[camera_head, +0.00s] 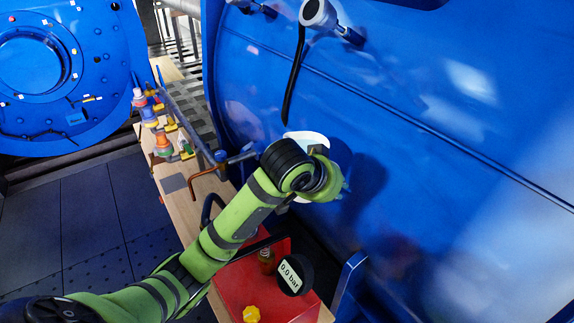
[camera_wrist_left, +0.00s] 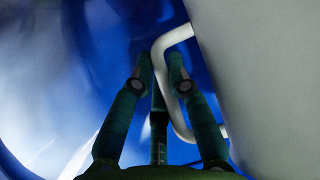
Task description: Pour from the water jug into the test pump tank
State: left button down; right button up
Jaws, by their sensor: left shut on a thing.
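The white water jug (camera_head: 307,138) is mostly hidden behind my left wrist in the head view; only its pale upper edge and a bit below show. In the left wrist view its pale body (camera_wrist_left: 265,75) fills the right side. My left gripper (camera_head: 328,178) is shut on the jug's white handle (camera_wrist_left: 170,40), which runs between the fingers (camera_wrist_left: 161,68). I cannot tell the jug's tilt or what it holds. The red test pump tank (camera_head: 237,287) is below and left of the jug, partly behind my left forearm. Its gauge (camera_head: 289,278) reads 0.0 bar.
A wooden bench (camera_head: 180,205) runs along the left, with several bottles, tools and a clamp bar (camera_head: 185,122) at its far end. A large blue motor housing (camera_head: 420,150) stands close behind the jug and gripper. A yellow knob (camera_head: 251,314) is at the tank's front.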

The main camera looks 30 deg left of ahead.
pick_arm(q)
jog(key=w+a+n+y, duration=0.1)
jog(key=a, duration=0.1)
jog(key=w+a+n+y, duration=0.1)
jog(key=w+a, duration=0.1)
jog(key=w+a+n+y+p, duration=0.1)
jog(key=w+a+n, duration=0.1)
jog(key=shift+w+a+r, duration=0.2)
jog(key=shift+a+r, duration=0.05)
jog(key=shift+r, duration=0.05)
jog(key=w+a+f+n+g+y+p, duration=0.1)
jog(key=w+a+f+n+y, duration=0.15)
jog(key=a+n, duration=0.2)
jog(key=w+a+f+n+g+y+p, duration=0.1)
jog(key=w+a+n+y, duration=0.15)
jog(key=a, duration=0.25)
notch_tip(320, 180, down, 7)
jog(key=n+b, duration=0.1)
jog(key=n, duration=0.4)
jog(key=shift+a+n+y, duration=0.2)
jog(key=shift+n+y, duration=0.2)
pick_arm(e)
notch_tip(320, 180, up, 2)
jog(key=shift+d+r, duration=0.15)
jog(key=shift+r, duration=0.05)
pick_arm(q)
jog(key=shift+r, duration=0.15)
pick_arm(e)
jog(key=shift+s+r, duration=0.1)
